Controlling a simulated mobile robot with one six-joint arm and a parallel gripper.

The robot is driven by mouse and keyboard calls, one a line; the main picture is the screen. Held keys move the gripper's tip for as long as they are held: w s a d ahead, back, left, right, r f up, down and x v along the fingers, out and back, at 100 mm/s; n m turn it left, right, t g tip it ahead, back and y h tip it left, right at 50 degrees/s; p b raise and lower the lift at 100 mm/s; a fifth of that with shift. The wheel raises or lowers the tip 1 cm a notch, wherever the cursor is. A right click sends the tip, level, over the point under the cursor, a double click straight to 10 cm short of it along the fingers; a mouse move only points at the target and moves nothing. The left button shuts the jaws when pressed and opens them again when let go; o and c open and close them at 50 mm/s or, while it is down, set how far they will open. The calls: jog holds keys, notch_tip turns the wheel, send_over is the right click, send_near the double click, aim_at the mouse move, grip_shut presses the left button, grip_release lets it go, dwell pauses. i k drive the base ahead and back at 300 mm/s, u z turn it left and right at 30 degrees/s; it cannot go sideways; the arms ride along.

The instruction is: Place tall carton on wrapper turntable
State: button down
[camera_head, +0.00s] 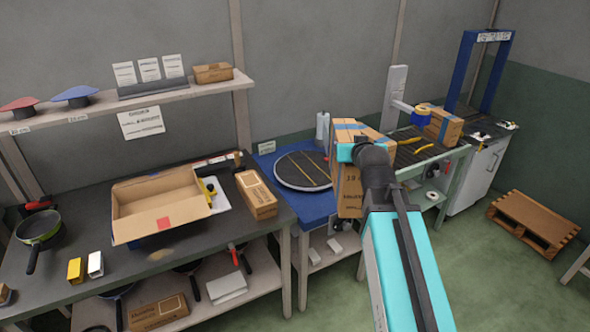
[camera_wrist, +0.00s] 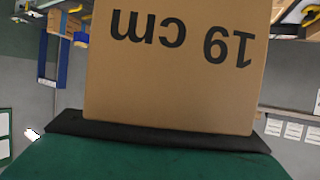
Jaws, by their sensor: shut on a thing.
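The tall carton (camera_head: 347,190) is brown cardboard with blue tape on top, in the head view just right of the turntable. My gripper (camera_head: 362,150) is shut on it; my arm hides part of its right side. In the wrist view the carton (camera_wrist: 175,75) fills the middle, with "19 cm" upside down, close against a dark gripper part. The wrapper turntable (camera_head: 289,172) is a round dark disc with a light rim and tan strips, on a blue base (camera_head: 318,208). The carton overlaps the base's right side in the picture; I cannot tell its height above it.
On the left, a dark workbench (camera_head: 100,205) carries an open carton (camera_head: 160,204), a closed carton (camera_head: 256,194) and a pan (camera_head: 38,230). A white roll (camera_head: 322,128) stands behind the turntable. Right of it, a conveyor (camera_head: 425,150) bears another taped carton (camera_head: 444,127). A pallet (camera_head: 532,222) lies on the floor.

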aim_at(308, 167)
jog(key=u, duration=1.1)
jog(key=i, duration=1.5)
jog(key=u, duration=0.05)
